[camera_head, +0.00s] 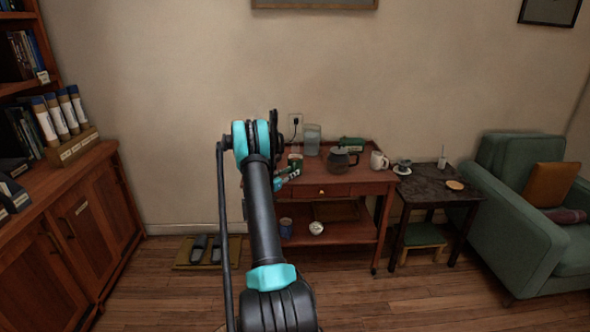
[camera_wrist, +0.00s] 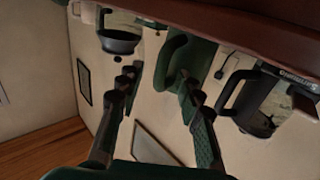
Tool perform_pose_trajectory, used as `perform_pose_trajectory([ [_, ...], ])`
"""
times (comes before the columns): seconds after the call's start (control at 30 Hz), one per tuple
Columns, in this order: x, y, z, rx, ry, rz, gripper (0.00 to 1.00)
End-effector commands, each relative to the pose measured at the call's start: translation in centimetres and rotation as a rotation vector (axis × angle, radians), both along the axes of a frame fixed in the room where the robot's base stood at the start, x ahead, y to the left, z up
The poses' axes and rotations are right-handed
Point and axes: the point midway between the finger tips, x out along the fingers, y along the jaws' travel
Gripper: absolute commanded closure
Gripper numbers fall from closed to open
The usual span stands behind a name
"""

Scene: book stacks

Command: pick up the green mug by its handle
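The green mug (camera_wrist: 203,56) appears upside down in the wrist view because that view is rotated. Its looped handle (camera_wrist: 171,62) points toward the space between my fingers. My gripper (camera_wrist: 158,88) is open, with one finger on each side of the handle; I cannot tell whether either finger touches it. In the head view the mug (camera_head: 295,160) stands at the left end of the wooden cart's top, partly hidden by my arm. My gripper (camera_head: 287,176) is beside it.
The cart (camera_head: 365,188) also carries a glass coffee pot (camera_head: 340,161), a clear pitcher (camera_head: 312,139), a green box (camera_head: 352,144) and a white mug (camera_head: 379,160). A dark side table (camera_head: 437,187) stands right of it. The floor in front is clear.

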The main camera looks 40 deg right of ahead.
Motion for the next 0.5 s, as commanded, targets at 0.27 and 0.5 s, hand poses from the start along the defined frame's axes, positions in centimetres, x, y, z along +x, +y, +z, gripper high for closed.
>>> perform_pose_trajectory([
  [0.27,-0.01,0.03,0.0,0.0,0.0,0.0,1.0],
  [0.5,0.0,0.04,0.0,0.0,0.0,0.0,1.0],
])
